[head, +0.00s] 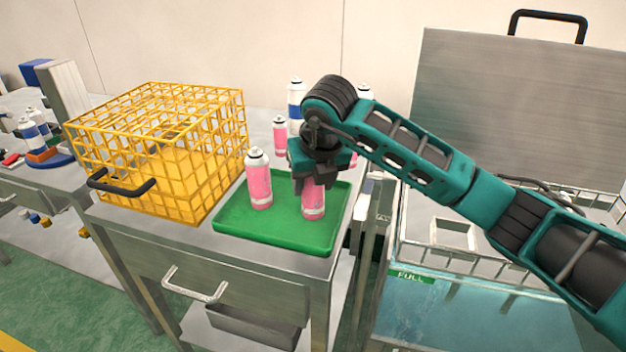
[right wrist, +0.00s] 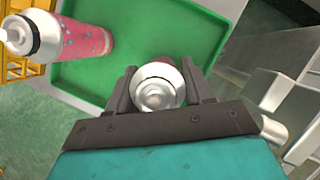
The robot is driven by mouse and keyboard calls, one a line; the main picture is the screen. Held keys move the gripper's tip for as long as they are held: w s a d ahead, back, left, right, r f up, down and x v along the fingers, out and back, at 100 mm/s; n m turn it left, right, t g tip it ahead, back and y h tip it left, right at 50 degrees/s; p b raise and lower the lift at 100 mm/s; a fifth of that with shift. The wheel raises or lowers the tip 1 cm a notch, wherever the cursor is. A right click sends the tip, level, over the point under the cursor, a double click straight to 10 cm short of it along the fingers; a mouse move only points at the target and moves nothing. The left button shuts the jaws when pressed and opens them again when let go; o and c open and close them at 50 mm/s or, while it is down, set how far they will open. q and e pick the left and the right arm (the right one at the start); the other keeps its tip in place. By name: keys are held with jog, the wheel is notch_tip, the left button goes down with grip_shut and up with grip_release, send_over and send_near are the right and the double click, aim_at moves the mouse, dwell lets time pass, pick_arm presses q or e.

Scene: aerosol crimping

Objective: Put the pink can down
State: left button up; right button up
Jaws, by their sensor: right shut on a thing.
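A pink can (head: 313,201) is in my right gripper (head: 312,183), upright at the right part of the green tray (head: 278,239). In the right wrist view the can's silver top (right wrist: 157,87) sits between the two dark fingers of the gripper (right wrist: 160,90). The can's base is at the tray floor in the head view; I cannot tell whether it touches. A second pink can (head: 259,182) stands upright on the tray to the left, and it also shows in the right wrist view (right wrist: 85,38). My left gripper is not in view.
A yellow wire cage (head: 160,150) stands left of the tray. More cans stand behind, including a pink one (head: 279,135) and a blue-banded one (head: 296,105). A water tank (head: 450,305) with a raised metal lid (head: 500,110) is at the right. The tray's front is free.

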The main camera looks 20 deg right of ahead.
jog(key=o, duration=0.7)
jog(key=shift+f, duration=0.2)
jog(key=o, duration=0.4)
jog(key=shift+r, duration=0.1)
jog(key=shift+r, duration=0.25)
jog(key=v, duration=1.2)
jog(key=shift+s+f+p, duration=0.1)
jog(key=shift+p, duration=0.25)
